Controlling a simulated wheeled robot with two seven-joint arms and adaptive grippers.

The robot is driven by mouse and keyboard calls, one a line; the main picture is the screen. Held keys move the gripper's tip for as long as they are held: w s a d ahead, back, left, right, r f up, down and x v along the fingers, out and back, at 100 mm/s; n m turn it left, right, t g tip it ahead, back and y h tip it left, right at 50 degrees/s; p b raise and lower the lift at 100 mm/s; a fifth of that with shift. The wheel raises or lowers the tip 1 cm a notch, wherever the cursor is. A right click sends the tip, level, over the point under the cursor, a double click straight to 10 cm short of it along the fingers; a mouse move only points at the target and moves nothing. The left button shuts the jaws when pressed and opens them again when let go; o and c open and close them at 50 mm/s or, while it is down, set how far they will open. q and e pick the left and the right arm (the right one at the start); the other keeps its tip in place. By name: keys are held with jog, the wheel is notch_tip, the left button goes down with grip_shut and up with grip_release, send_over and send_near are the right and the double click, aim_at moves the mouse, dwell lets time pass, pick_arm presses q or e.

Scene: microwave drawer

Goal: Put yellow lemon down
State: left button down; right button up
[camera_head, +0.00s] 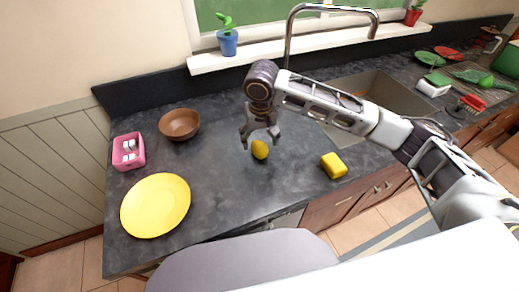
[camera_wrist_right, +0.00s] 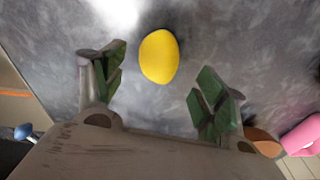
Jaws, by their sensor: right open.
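The yellow lemon (camera_head: 260,149) rests on the dark grey countertop (camera_head: 222,180), just below my right gripper in the head view. My right gripper (camera_head: 261,137) is open and empty above the counter. In the right wrist view the lemon (camera_wrist_right: 159,56) lies on the counter beyond the green-padded fingertips of the right gripper (camera_wrist_right: 160,85), and no finger touches it. My left gripper does not show in either view.
A yellow plate (camera_head: 156,205), a brown bowl (camera_head: 179,124) and a pink box (camera_head: 128,151) stand to the left. A yellow sponge-like block (camera_head: 333,165) lies to the right, near the sink (camera_head: 385,95). The counter around the lemon is clear.

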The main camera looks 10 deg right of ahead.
aim_at(260, 145)
jog(key=shift+f, duration=0.1)
jog(key=shift+w+d+f, duration=0.1)
jog(key=shift+f, duration=1.2)
jog(key=shift+w+f, duration=0.1)
jog(key=shift+f, duration=1.15)
jog(key=shift+c, duration=0.3)
jog(key=c, duration=1.2)
jog(key=shift+r, duration=0.15)
jog(key=shift+r, duration=4.95)
